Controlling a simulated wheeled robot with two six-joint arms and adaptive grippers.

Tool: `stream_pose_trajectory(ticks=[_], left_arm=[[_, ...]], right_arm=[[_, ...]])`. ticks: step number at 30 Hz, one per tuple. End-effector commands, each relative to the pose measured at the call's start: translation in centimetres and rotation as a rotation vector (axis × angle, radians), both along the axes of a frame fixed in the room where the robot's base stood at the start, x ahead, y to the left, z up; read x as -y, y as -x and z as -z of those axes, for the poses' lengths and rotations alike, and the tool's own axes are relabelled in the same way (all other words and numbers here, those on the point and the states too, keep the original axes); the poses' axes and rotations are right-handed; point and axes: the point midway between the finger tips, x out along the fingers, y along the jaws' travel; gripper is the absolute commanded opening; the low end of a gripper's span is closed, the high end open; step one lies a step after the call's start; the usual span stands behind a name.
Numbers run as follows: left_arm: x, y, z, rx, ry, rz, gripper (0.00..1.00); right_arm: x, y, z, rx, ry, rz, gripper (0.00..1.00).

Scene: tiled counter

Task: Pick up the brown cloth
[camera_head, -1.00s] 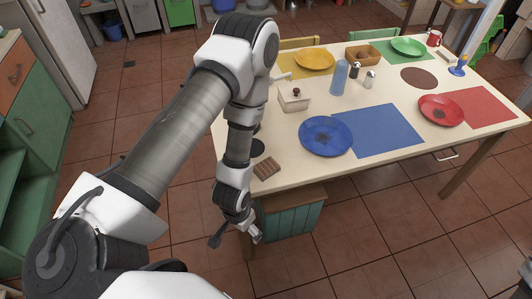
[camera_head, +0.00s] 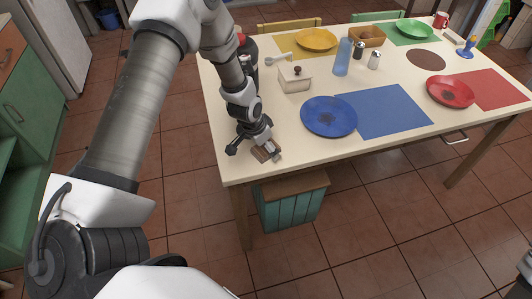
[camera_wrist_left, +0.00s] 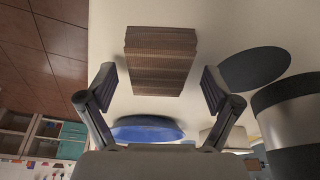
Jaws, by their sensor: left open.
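The brown cloth (camera_wrist_left: 160,62) is a folded, ribbed brown piece lying flat on the cream table. In the head view the cloth (camera_head: 263,154) is partly hidden under my left gripper (camera_head: 255,150), near the table's front left corner. In the left wrist view the cloth lies ahead of and between the two spread fingers of the left gripper (camera_wrist_left: 160,88). The left gripper is open and nothing is held in it. I cannot tell its exact height above the cloth.
A blue plate (camera_head: 329,117) and blue mat (camera_head: 390,110) lie to the right. A dark round mat (camera_wrist_left: 254,69) lies beside the cloth. A teal crate (camera_head: 290,204) stands below the table edge.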

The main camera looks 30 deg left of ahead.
Motion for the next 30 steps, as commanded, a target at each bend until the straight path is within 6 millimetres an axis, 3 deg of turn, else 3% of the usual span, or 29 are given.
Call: stream_pose_trajectory(ticks=[5, 9, 10, 11, 13, 14, 21, 30], left_arm=[[0.0, 0.0, -0.2, 0.000, 0.000, 0.000, 0.90], [0.0, 0.0, -0.2, 0.000, 0.000, 0.000, 0.40], [0.0, 0.0, -0.2, 0.000, 0.000, 0.000, 0.29], [0.0, 0.0, -0.2, 0.000, 0.000, 0.000, 0.25], [0.0, 0.0, -0.2, 0.000, 0.000, 0.000, 0.25], [0.0, 0.0, -0.2, 0.000, 0.000, 0.000, 0.19], [0.0, 0.0, -0.7, -0.001, 0.000, -0.001, 0.19], [0.0, 0.0, -7.7, 0.000, 0.001, -0.002, 0.19]], right_arm=[[0.0, 0.0, -0.2, 0.001, 0.000, 0.000, 0.40], [0.0, 0.0, -0.2, 0.001, 0.000, 0.000, 0.40], [0.0, 0.0, -0.2, 0.001, 0.000, 0.000, 0.40], [0.0, 0.0, -0.2, 0.001, 0.000, 0.000, 0.40], [0.0, 0.0, -0.2, 0.001, 0.000, 0.000, 0.40], [0.0, 0.0, -0.2, 0.001, 0.000, 0.000, 0.40], [0.0, 0.0, -0.7, 0.000, 0.000, 0.000, 0.40], [0.0, -0.1, -6.8, 0.001, 0.000, 0.000, 0.40]])
